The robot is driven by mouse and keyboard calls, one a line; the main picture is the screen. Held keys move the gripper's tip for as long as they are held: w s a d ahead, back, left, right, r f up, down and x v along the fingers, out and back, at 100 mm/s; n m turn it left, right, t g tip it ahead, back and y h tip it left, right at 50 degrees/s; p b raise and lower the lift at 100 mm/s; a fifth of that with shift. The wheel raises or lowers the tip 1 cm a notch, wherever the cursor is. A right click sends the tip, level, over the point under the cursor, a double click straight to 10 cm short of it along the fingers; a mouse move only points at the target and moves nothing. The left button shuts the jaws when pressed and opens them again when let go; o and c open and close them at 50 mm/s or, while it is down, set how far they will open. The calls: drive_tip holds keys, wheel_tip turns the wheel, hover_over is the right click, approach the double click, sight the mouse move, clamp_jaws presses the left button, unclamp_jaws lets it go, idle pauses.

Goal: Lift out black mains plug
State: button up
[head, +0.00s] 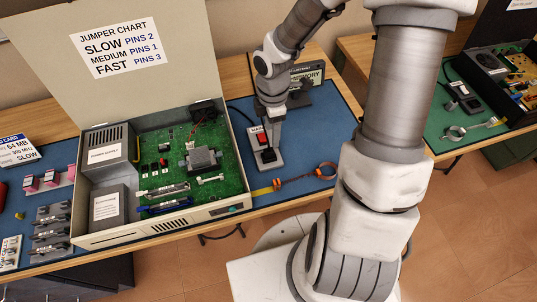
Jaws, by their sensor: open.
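A grey switched socket block (276,162) lies on the blue mat, right of the open computer case. It has a red rocker switch (261,138). A black piece that looks like the mains plug (267,155) sits at the block's near end. My gripper (274,130) points down just above the block, close to the red switch and the plug. The gripper is open, but its fingertips are small and partly merge with the block. I cannot tell whether they touch anything. How deep the plug sits is not visible.
The open computer case (150,222) with green board stands left, its lid raised with a jumper chart (114,47). A dark stand with a MEMORY sign (307,74) is behind my gripper. An orange wrist strap (327,171) lies right. Blue mat (335,125) is clear there.

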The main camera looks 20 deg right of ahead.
sight(269, 150)
wheel_tip(269, 150, down, 3)
drive_tip(key=shift+b, duration=0.3)
drive_tip(key=f, duration=0.2)
drive_tip(key=a+f+b, duration=0.1)
drive_tip(key=f, duration=0.1)
drive_tip(key=shift+w+f, duration=0.1)
drive_tip(key=shift+w, duration=0.05)
drive_tip(key=shift+d+f, duration=0.1)
drive_tip(key=shift+f, duration=0.4)
clamp_jaws()
